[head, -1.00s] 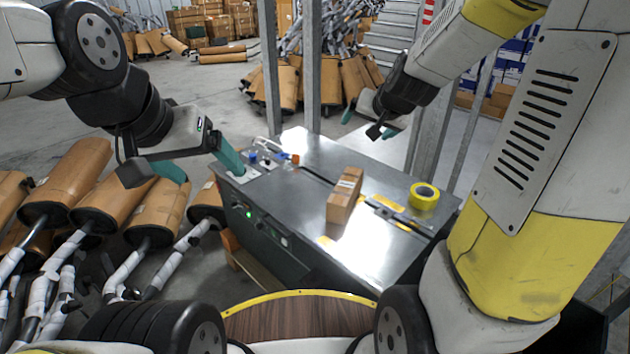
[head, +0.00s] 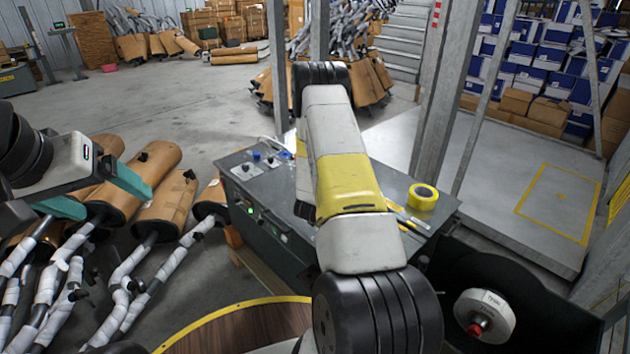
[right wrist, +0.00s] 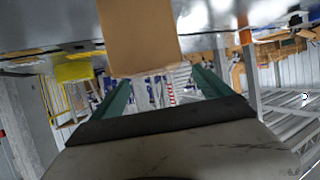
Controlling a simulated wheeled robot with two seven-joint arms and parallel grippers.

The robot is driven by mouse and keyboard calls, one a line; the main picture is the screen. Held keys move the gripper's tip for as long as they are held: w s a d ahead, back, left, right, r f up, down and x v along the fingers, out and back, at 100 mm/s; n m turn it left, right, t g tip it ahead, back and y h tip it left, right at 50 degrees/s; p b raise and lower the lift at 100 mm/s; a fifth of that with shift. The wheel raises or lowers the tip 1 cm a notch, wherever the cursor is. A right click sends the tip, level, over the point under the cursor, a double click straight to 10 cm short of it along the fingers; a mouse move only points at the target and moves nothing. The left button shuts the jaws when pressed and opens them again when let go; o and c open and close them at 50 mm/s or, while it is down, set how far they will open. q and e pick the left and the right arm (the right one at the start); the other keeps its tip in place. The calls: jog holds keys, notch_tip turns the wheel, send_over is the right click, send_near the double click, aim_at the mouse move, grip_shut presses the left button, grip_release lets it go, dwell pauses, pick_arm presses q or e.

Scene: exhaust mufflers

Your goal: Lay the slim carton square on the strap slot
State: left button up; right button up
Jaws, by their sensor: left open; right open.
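The slim brown carton (right wrist: 139,38) shows in the right wrist view, where the picture is upside down. It stands against the metal table top, which is at the top there. My right gripper (right wrist: 160,92) is open, its teal fingers to either side of the carton's lower picture edge; I cannot tell whether they touch it. In the head view my right arm covers the carton, the right gripper and most of the strap slot. My left gripper (head: 104,192) is open and empty at the left, over wrapped mufflers and clear of the table.
A yellow tape roll (head: 423,197) lies on the right of the metal-topped machine table (head: 265,185); it also shows in the right wrist view (right wrist: 75,70). Small knobs sit at the table's left corner. Wrapped mufflers (head: 165,205) crowd the left. Metal posts (head: 440,95) stand behind.

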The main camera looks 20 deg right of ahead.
jog(key=x, duration=0.7)
jog(key=shift+w+d, duration=0.1)
jog(key=shift+d, duration=0.3)
jog(key=shift+r, duration=0.15)
grip_shut()
jog(key=shift+r, duration=0.1)
notch_tip(320, 180, up, 4)
jog(key=shift+f, duration=0.25)
jog(key=s+a+r, duration=0.1)
jog(key=s+a, duration=0.7)
jog(key=s, duration=0.5)
jog(key=w+a+r+n+t+y, duration=0.1)
jog(key=a+r+n+y, duration=0.3)
jog(key=a, duration=0.6)
jog(key=w+a+r+n+t+y, duration=0.2)
jog(key=a+r+n+y, duration=0.3)
jog(key=a, duration=0.6)
jog(key=shift+w+r+t+y, duration=0.2)
jog(key=shift+r+t+y, duration=0.1)
jog(key=shift+r+t, duration=0.25)
